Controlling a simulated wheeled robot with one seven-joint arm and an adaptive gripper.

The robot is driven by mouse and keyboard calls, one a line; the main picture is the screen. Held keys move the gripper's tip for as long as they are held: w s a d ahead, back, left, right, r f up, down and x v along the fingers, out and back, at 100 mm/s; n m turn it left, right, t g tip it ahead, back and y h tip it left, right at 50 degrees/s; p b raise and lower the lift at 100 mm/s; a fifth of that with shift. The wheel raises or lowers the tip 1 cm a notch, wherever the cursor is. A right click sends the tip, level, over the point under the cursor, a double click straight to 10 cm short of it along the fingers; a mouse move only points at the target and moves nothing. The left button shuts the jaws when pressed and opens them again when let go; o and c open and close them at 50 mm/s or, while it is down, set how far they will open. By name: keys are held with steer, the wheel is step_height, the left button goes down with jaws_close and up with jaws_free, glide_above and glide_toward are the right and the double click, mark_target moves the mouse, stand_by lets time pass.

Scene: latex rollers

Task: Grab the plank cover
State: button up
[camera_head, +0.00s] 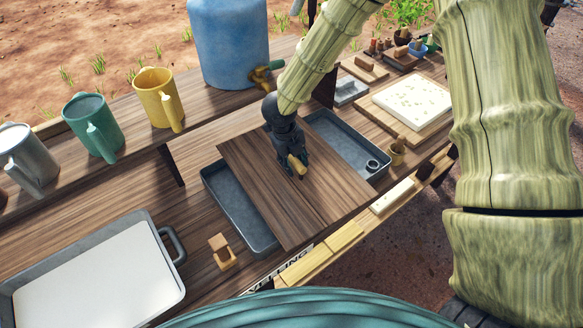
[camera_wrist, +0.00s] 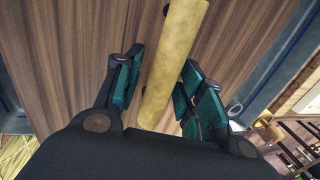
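The plank cover (camera_head: 325,203) is a brown wooden board with a yellow bar handle (camera_head: 297,164). It lies across the middle of a grey-blue trough (camera_head: 232,205), whose left and right ends stay uncovered. My gripper (camera_head: 293,157) is over the board's middle at the handle. In the wrist view its teal finger pads (camera_wrist: 160,80) stand on either side of the yellow handle (camera_wrist: 170,65). A strip of wood shows between the left pad and the handle; the right pad is very close to it, and contact is unclear. The gripper looks open around the handle.
Green (camera_head: 92,125), yellow (camera_head: 158,97) and grey (camera_head: 27,158) jugs stand on the back shelf beside a blue barrel (camera_head: 228,45). A white-filled tray (camera_head: 95,280) is at the front left. A small wooden block (camera_head: 222,252) sits near the trough. A white slab (camera_head: 412,102) lies at the right.

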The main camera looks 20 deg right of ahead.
jaws_close()
steer(key=shift+r, duration=0.1)
